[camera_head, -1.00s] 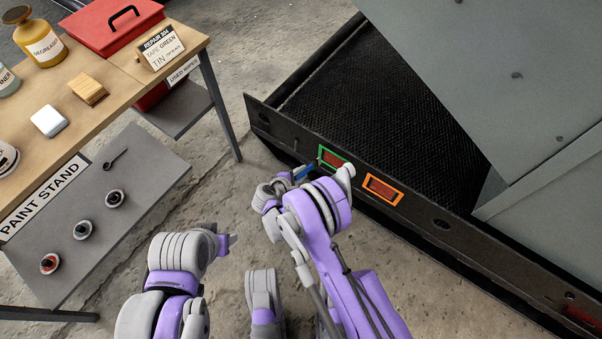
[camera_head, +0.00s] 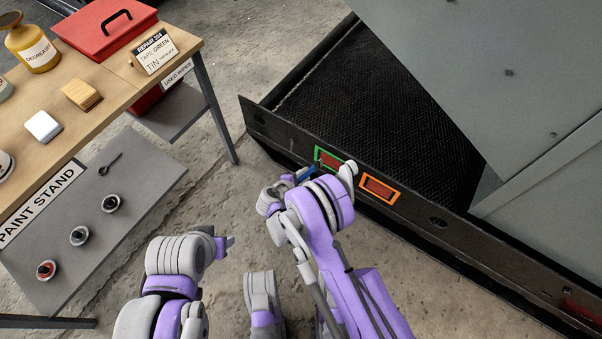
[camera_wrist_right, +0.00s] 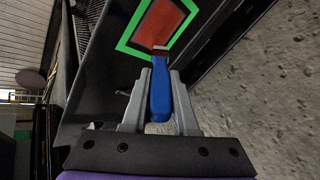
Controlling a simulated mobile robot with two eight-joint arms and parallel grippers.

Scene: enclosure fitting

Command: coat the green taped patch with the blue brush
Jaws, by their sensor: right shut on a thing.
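The green taped patch (camera_head: 328,160) is a reddish-brown rectangle framed in green tape on the dark metal side rail. It also shows large in the right wrist view (camera_wrist_right: 167,20). My right gripper (camera_wrist_right: 160,78) is shut on the blue brush (camera_wrist_right: 160,98), with its handle between the fingers. The brush's head end overlaps the lower edge of the patch in the right wrist view; I cannot tell whether it touches. In the head view, the brush (camera_head: 308,173) is partly hidden by my right gripper (camera_head: 289,184). My left gripper (camera_head: 224,243) is low, away from the rail; its fingers are unclear.
An orange taped patch (camera_head: 378,188) lies right of the green one. The grey cabinet (camera_head: 490,75) stands above the rail (camera_head: 440,222). Left are the wooden table (camera_head: 112,82) and the paint stand (camera_head: 135,195) with several tins. The concrete floor between is clear.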

